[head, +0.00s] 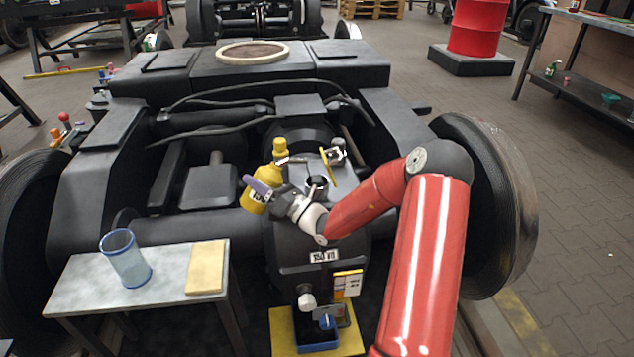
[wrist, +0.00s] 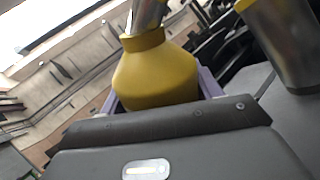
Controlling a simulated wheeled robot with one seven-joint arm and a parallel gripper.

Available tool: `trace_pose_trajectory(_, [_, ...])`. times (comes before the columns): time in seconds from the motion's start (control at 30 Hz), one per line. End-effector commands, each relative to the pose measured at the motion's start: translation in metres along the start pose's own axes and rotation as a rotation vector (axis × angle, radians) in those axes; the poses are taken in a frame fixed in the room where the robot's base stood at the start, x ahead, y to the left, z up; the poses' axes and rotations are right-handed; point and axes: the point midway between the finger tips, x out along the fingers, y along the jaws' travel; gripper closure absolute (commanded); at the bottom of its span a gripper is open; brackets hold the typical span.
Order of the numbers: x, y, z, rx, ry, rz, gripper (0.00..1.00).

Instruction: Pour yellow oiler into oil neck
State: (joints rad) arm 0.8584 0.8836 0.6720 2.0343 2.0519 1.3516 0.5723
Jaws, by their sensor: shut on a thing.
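The yellow oiler (head: 266,176) is in my gripper (head: 258,188), whose purple finger lies across its body. The oiler leans, its top toward the upper right, in the head view. In the wrist view the oiler's yellow body (wrist: 155,75) sits between the purple fingers, with a metal spout rising from its collar. The oil neck (head: 317,182) is a dark round opening on top of the grey gearbox, just right of the oiler. A yellow lid (head: 328,166) stands raised beside it. I cannot tell whether the spout is over the opening; no oil flow shows.
A small table (head: 75,288) at front left bears a clear blue-rimmed cup (head: 124,259) and a tan pad (head: 206,267). A blue tray (head: 317,340) sits below the gearbox (head: 290,250). Bogie wheels (head: 485,205) and dark frame beams surround the gearbox.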

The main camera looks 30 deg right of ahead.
Motion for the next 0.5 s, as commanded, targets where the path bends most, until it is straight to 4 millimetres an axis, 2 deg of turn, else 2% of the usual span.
trace_pose_trajectory(0.5, [0.0011,0.0014,0.0045,0.044,-0.037,0.002,0.73])
